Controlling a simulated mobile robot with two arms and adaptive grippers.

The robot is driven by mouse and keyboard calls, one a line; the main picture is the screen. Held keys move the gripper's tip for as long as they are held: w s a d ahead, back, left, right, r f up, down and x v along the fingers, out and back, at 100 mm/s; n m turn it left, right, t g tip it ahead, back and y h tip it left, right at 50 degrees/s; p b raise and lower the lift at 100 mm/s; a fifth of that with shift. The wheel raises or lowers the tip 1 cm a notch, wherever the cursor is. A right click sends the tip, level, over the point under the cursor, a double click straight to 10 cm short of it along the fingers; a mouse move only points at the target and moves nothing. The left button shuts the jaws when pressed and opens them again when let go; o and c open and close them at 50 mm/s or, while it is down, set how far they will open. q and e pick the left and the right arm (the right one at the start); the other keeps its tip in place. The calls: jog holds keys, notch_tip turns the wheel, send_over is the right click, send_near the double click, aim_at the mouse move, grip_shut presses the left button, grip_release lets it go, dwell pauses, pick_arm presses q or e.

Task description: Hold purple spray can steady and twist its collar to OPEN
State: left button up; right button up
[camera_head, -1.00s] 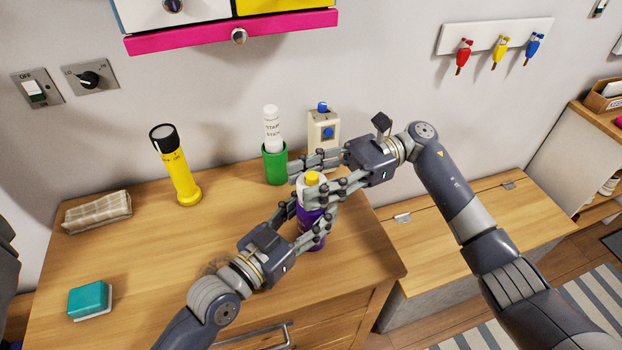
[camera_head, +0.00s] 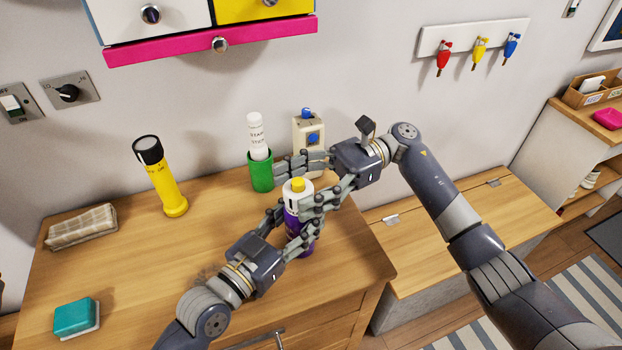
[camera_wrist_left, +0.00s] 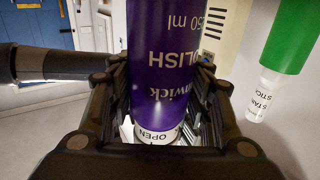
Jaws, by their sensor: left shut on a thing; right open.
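The fingers partly hide the can.
A green cup (camera_head: 261,176) with a white stick stands just behind the can, beside a beige box with blue knobs (camera_head: 309,128). A yellow flashlight (camera_head: 163,180), a folded cloth (camera_head: 82,227) and a teal sponge (camera_head: 74,317) are to the left. The left cabinet top is mostly clear.

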jog(key=v, duration=1.1)
jog(key=shift+w+d, duration=0.15)
jog(key=shift+d, duration=0.2)
pick_arm(q)
jog(key=o, duration=1.3)
jog(key=shift+o, duration=0.2)
jog(key=p+v, duration=0.2)
jog(key=v, duration=1.9)
pick_arm(e)
jog(key=shift+r, duration=0.85)
pick_arm(q)
jog(key=shift+d, duration=0.1)
